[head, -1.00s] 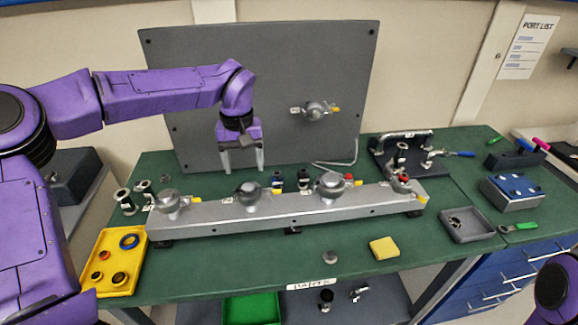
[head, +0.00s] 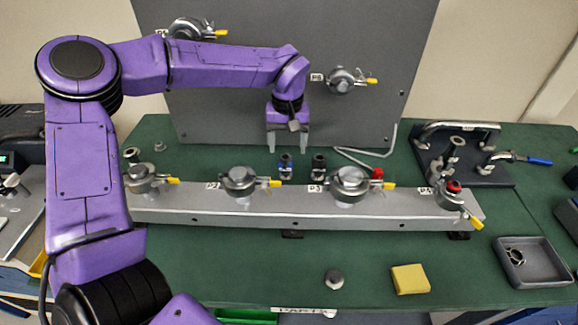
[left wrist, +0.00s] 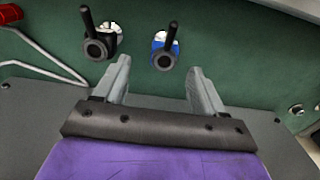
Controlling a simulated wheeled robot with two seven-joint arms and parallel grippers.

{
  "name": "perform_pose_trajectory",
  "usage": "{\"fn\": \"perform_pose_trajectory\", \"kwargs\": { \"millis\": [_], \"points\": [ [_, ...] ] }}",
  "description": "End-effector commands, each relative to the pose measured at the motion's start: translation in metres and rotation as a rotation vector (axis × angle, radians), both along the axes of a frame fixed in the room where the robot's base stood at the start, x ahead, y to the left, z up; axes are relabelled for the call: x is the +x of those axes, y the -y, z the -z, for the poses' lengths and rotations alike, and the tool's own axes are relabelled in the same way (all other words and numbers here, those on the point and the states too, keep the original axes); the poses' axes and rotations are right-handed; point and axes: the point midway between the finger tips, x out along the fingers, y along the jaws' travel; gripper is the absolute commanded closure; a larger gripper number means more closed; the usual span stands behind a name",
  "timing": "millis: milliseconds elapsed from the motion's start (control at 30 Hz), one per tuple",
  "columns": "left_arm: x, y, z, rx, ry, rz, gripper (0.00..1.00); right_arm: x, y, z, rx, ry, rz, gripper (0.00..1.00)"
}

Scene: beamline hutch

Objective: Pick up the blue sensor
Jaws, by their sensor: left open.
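The blue sensor (head: 285,166) stands upright on the green bench behind the grey rail, between ports P2 and P3. It has a black top and a blue body. It also shows in the left wrist view (left wrist: 165,46), just ahead of the fingertips and between their lines. My left gripper (head: 288,149) points down, open and empty, above and a little behind the sensor. Its two fingers show in the left wrist view (left wrist: 160,66), not touching the sensor. My right gripper is out of view.
A black sensor (head: 318,167) stands close to the right of the blue one. The grey rail (head: 300,206) with several valves runs in front. A grey upright panel (head: 240,75) stands behind. A bent metal rod (head: 365,157) lies to the right.

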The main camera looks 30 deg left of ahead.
Motion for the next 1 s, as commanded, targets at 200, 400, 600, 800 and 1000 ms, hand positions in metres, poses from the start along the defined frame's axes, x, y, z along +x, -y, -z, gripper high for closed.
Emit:
{"fn": "perform_pose_trajectory", "kwargs": {
  "millis": [200,400,600,800,1000],
  "points": [
    [-0.002,-0.003,0.026,0.0,-0.004,-0.003,0.3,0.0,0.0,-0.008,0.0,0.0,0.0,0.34],
    [-0.002,-0.004,0.061,0.0,-0.001,-0.002,0.3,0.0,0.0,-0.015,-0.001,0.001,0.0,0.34],
    [-0.001,-0.004,0.068,0.0,0.001,-0.002,0.3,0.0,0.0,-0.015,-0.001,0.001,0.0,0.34],
    [-0.001,-0.004,0.068,0.0,0.002,-0.001,0.72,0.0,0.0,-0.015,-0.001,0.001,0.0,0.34],
    [-0.001,-0.004,0.067,0.0,0.002,-0.001,0.92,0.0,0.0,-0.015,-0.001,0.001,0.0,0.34]
  ]
}}
